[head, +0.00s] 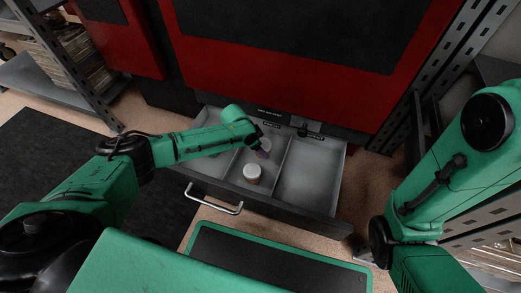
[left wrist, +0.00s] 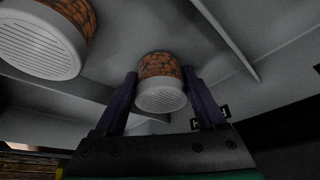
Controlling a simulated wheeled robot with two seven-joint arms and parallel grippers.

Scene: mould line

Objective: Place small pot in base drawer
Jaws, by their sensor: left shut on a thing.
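The base drawer (head: 310,185) is pulled open below the red machine in the head view, with dividers making compartments. My left gripper (head: 263,150) reaches into it over the back of the middle compartment. In the left wrist view its purple fingers (left wrist: 160,100) are shut on a small pot (left wrist: 160,88) with a white ribbed lid and a brown speckled body. The arm hides this held pot in the head view. Another white-lidded pot (head: 252,173) stands in the middle compartment, in front of the gripper; a similar pot (left wrist: 45,40) shows in the left wrist view. My right gripper is out of frame.
The drawer's front handle (head: 213,203) faces me. Small labels (head: 271,124) mark the drawer's back wall. The right compartment looks empty. Thin divider walls (head: 280,155) border the middle compartment. Metal racks (head: 75,75) stand at both sides, and a dark mat (head: 45,150) lies at left.

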